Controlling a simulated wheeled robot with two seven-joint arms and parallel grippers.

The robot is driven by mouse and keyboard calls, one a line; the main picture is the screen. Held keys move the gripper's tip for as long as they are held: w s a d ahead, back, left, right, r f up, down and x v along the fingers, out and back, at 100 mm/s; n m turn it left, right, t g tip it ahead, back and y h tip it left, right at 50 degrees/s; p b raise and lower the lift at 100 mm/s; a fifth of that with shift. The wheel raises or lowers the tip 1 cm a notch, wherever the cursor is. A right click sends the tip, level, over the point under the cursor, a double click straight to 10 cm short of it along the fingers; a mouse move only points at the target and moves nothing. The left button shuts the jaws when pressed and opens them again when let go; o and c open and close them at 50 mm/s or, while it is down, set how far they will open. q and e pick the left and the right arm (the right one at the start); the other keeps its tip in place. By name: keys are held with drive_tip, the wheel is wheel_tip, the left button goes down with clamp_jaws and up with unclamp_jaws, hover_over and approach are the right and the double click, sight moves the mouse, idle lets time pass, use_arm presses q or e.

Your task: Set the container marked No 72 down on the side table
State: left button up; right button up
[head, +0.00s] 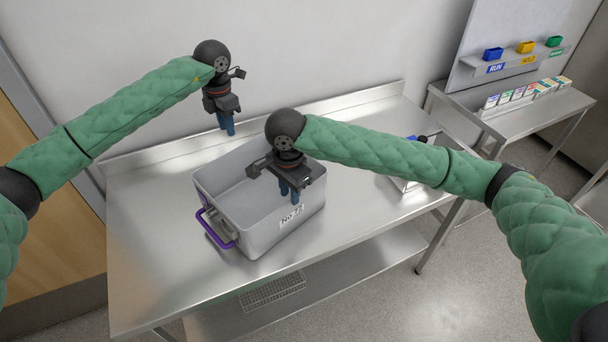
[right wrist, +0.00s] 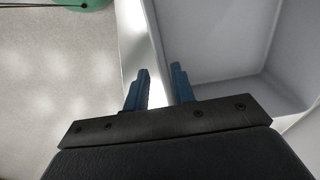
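The grey open container (head: 262,238), marked "No 72" on its near wall, sits upright on the long steel table (head: 150,265). A purple handle (head: 217,232) is on its left side. My right gripper (head: 290,192) points down at the near wall. Which table is the side table is not marked.
A second steel table (head: 545,110) stands at the right, with small boxes (head: 520,93) and a shelf of coloured bins (head: 525,47). A white box (head: 405,183) sits partly hidden behind my right arm. The long table's left end is clear.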

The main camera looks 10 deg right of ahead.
drive_tip(key=shift+r, duration=3.1)
use_arm(q)
drive_tip(key=shift+f, duration=0.1)
use_arm(e)
drive_tip(key=shift+f, duration=0.1)
